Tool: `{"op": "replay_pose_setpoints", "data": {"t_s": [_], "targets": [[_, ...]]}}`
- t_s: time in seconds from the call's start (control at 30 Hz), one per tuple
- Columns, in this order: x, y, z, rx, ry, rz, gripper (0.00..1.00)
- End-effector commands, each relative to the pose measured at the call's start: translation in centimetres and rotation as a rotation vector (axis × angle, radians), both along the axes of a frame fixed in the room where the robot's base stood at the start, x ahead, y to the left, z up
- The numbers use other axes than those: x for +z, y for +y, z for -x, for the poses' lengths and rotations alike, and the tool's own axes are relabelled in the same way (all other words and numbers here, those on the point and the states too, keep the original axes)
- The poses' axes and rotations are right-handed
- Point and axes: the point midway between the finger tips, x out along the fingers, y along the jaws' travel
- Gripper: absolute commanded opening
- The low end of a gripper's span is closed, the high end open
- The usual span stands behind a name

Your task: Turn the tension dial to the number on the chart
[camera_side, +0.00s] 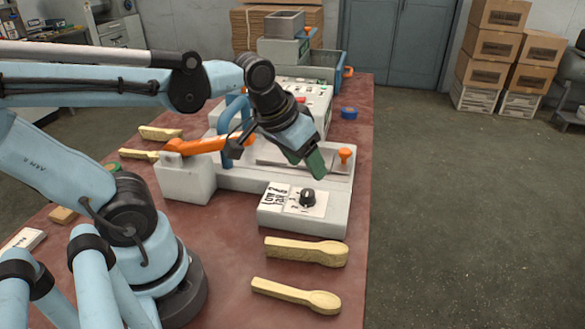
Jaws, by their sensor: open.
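The tension dial (308,197) is a small black knob on a white plate with marks around it, on the front box of the grey press (240,178). The chart (275,196) is a white card with black handwriting left of the dial. It seems to read "Cow 2" above a second line, too small to read surely. The dial's pointer setting is too small to tell. My gripper (317,163) has green fingers and hangs above and slightly behind the dial, apart from it. It is open, though the gap between the fingers hardly shows from this side.
An orange lever (205,145) and an orange knob (345,155) stick up from the press. A blue tape roll (348,113) sits behind. The table's right edge is close to the press.

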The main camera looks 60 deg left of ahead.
Motion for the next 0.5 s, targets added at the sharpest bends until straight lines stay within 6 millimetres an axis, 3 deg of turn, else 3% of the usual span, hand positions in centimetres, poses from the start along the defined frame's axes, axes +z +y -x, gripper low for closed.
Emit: {"op": "replay_pose_setpoints", "data": {"t_s": [0.3,0.5], "targets": [[2.3,1.4,-2.4,0.335,0.337,0.086,0.59],[2.8,1.9,-3.0,0.453,0.444,0.096,0.59]]}}
